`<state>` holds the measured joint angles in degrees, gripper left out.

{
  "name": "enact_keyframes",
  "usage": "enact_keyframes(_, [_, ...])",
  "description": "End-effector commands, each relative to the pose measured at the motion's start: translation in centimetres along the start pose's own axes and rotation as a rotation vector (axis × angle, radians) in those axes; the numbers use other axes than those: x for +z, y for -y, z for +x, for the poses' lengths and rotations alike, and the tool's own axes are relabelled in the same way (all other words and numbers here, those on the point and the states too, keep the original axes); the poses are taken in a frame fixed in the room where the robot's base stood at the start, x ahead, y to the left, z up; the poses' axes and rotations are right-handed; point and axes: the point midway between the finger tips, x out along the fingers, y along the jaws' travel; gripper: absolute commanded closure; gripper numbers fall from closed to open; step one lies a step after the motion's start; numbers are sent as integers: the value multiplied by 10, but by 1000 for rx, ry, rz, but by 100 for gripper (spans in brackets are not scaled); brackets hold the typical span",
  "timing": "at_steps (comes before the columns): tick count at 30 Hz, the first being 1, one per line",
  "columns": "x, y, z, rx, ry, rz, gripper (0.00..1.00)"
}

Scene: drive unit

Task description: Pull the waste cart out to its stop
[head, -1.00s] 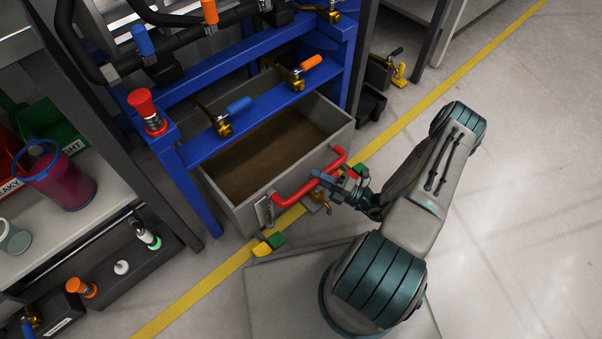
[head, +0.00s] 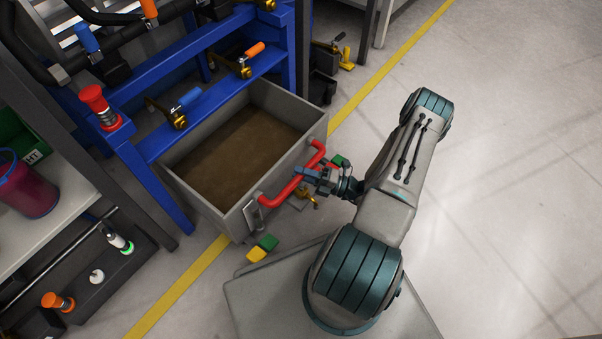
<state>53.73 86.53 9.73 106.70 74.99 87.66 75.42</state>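The waste cart (head: 182,201) is a grey open box with a brown inside. It stands partly out from under the blue frame (head: 168,195), with its front past the yellow floor line. A red bar handle (head: 275,196) runs along its front. My gripper (head: 305,178) is at the middle of this handle, with its fingers at the red bar. The fingers appear closed around the bar, though the far finger is partly hidden. The back end of the cart lies under the blue frame.
Small yellow and green blocks (head: 262,248) lie on the floor by the cart's front left corner. A brass valve (head: 308,197) shows below my gripper. The floor at right is clear.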

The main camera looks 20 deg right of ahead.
Motion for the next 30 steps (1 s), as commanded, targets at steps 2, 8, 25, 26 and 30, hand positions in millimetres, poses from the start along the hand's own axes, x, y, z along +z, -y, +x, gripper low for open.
enact_keyframes(2, [-1,0,-5,-5,4,3,56])
enact_keyframes(8, [-2,1,0,-2,-5,3,56])
enact_keyframes(25, [-1,-2,-84,-5,4,1,56])
enact_keyframes(26, [-1,-2,-91,-4,3,1,56])
enact_keyframes(30, [-1,-1,-117,-3,2,2,56])
